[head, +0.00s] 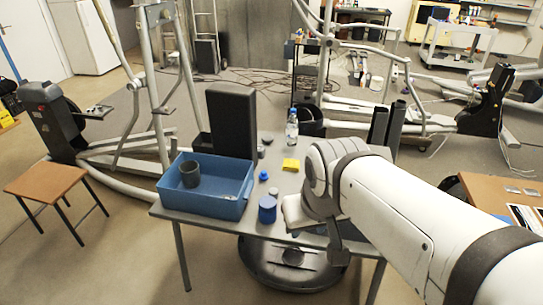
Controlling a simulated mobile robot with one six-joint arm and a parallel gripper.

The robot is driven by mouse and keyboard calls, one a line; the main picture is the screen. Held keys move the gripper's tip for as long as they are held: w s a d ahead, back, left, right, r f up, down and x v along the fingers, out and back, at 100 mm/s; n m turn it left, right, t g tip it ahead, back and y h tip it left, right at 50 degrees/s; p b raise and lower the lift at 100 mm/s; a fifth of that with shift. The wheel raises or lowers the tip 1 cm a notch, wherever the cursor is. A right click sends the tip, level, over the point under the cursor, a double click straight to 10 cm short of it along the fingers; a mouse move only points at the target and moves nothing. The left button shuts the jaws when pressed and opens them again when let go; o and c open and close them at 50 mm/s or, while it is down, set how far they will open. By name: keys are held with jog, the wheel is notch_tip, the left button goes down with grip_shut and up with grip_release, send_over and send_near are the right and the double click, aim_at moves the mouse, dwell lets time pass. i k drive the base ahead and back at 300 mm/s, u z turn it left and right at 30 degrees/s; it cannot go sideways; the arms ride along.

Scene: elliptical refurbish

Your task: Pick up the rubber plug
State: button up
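I cannot pick out the rubber plug with certainty. A small dark rounded object (267,140) lies toward the back of the grey table (225,224), right of the black upright block, and is too small to identify. My gripper (338,248) seems to be at the dark end of my arm, over the table's front right part. Its fingers do not show clearly, and I cannot tell if it holds anything. My arm hides the right side of the table.
A blue bin (216,207) holding a dark cup (190,174) stands on the table's left. Beside it are a black block (232,122), a blue jar (267,209), a blue-capped item (263,176), a yellow block (290,165) and a bottle (292,128). A wooden stool (45,182) stands left.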

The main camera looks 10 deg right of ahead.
aim_at(264, 175)
jog(key=i, duration=1)
jog(key=z, duration=0.05)
